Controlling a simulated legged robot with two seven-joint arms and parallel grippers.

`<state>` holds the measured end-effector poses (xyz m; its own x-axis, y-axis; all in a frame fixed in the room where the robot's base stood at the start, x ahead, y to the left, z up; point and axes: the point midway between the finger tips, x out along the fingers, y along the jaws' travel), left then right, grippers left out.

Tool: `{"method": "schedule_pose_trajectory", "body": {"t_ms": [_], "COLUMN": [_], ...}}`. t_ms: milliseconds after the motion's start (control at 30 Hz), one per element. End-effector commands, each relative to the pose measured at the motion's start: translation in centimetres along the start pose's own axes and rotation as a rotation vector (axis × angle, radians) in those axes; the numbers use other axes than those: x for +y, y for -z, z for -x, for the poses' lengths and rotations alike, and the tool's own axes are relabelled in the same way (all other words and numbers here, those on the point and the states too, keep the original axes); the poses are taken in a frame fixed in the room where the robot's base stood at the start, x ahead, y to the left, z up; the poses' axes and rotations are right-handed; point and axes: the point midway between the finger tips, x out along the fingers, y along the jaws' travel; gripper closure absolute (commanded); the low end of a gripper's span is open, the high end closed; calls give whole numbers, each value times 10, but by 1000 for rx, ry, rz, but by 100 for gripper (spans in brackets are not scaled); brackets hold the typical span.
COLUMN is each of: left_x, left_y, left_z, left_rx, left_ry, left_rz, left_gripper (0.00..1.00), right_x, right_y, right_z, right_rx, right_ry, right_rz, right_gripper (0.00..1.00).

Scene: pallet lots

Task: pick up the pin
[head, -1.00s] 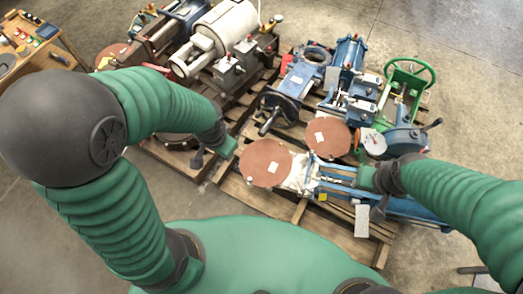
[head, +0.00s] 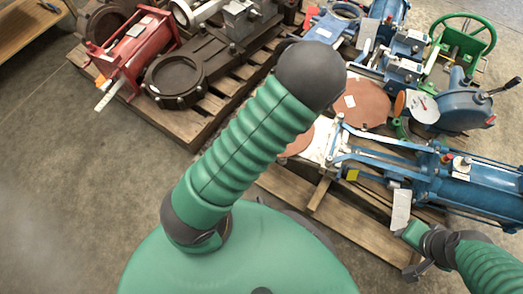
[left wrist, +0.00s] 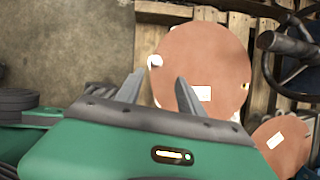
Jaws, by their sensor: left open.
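I cannot clearly make out the pin in either view. A small white piece (left wrist: 155,61) sits at the edge of a large reddish-brown disc (left wrist: 213,55) in the left wrist view; I cannot tell whether it is the pin. My left gripper (left wrist: 158,80) is open and empty, its fingertips pointing toward that disc edge and the white piece. In the head view my left gripper is hidden behind my arm's dark joint. My right gripper (head: 414,250) is at the lower right beside the blue machine; its jaw opening is unclear.
A second brown disc (left wrist: 283,148) is at the lower right of the wrist view. Wooden pallets (head: 318,193) carry a blue cylinder machine (head: 475,190), a green handwheel (head: 463,35) and a red machine (head: 137,42). Concrete floor (head: 90,190) is clear at left.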

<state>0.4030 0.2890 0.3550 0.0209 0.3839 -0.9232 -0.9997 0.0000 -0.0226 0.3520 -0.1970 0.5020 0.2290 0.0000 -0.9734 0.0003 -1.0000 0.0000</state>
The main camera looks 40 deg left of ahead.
Motion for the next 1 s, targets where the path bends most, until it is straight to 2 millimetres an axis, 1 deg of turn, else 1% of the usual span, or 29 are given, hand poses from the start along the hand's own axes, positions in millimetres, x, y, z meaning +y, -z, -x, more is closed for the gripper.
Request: {"method": "schedule_pose_trajectory", "body": {"t_ms": [33,133,200,367,467,600,633,700,900,967,1000], "left_x": [0,1,1,1,4,9,8,8,8,8,8], "left_y": [4,3,2,1,3,5,5,3,1,1,1], "left_z": [-23,-46,-56,-66,-79,-104,-109,-115,-112,-112,-112], "left_rx": [-1,0,0,1,1,1,1,1,1,1,1], "left_ry": [-1,0,-1,1,1,0,0,1,0,0,0], "left_rz": [1,2,3,4,4,4,5,4,4,4,4], "left_gripper": [55,55,55,55,55,55,55,55,55,61,67], "right_x": [0,0,0,0,0,0,0,0,0,0,0], "right_y": [-4,-8,-9,-11,-14,-20,-22,-22,-21,-21,-21], "right_z": [-18,-32,-38,-44,-58,-85,-89,-92,-88,-88,-88], "right_rx": [-1,-1,-1,-1,-1,-1,-1,-1,-1,-1,-1], "right_ry": [0,0,0,0,0,0,0,0,0,0,0], "right_rz": [0,0,0,0,0,0,0,0,0,0,0], "right_gripper": [64,64,64,64,64,64,64,64,64,64,64]}}
